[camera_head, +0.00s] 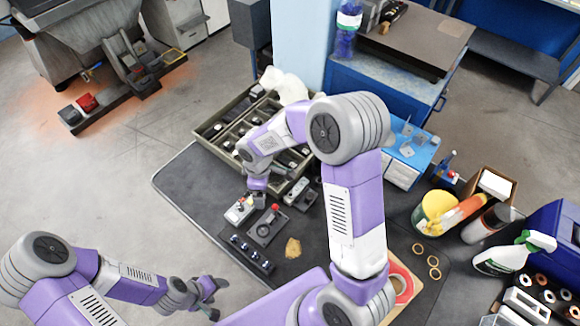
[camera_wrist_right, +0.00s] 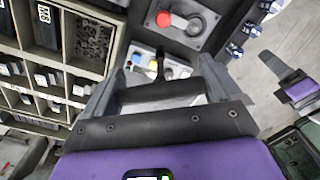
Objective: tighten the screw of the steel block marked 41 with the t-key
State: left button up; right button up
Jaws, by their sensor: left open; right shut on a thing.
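My right gripper (camera_head: 257,186) is over the dark mat and shut on the t-key. In the right wrist view, the t-key (camera_wrist_right: 160,66) shows as a dark bar between the fingers with a thin shaft pointing away toward the bench. Beyond it lies a light steel block (camera_head: 240,209) with blue and yellow spots, partly hidden by the fingers. The mark 41 is not legible, and I cannot tell whether the shaft touches the screw. Another light block (camera_head: 297,189) lies to its right. My left gripper (camera_head: 207,288) is open and empty, off the mat's near left side.
A dark plate with a red knob (camera_head: 265,228) lies beside the block, with a dark strip of several posts (camera_head: 252,254) nearer. A compartment tray (camera_head: 217,121) stands behind. The mat's left part is clear.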

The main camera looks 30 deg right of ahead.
jog(key=d+r+n+p, duration=0.2)
jog(key=d+n, duration=0.7)
jog(key=n, duration=0.1)
jog(key=shift+n, duration=0.9)
jog(key=f+b, duration=0.2)
jog(key=d+f+b, duration=0.1)
jog(key=f+b, duration=0.1)
jog(key=shift+f, duration=0.3)
jog(key=shift+f+b, duration=0.45)
jog(key=shift+f, duration=0.35)
dwell(0.4)
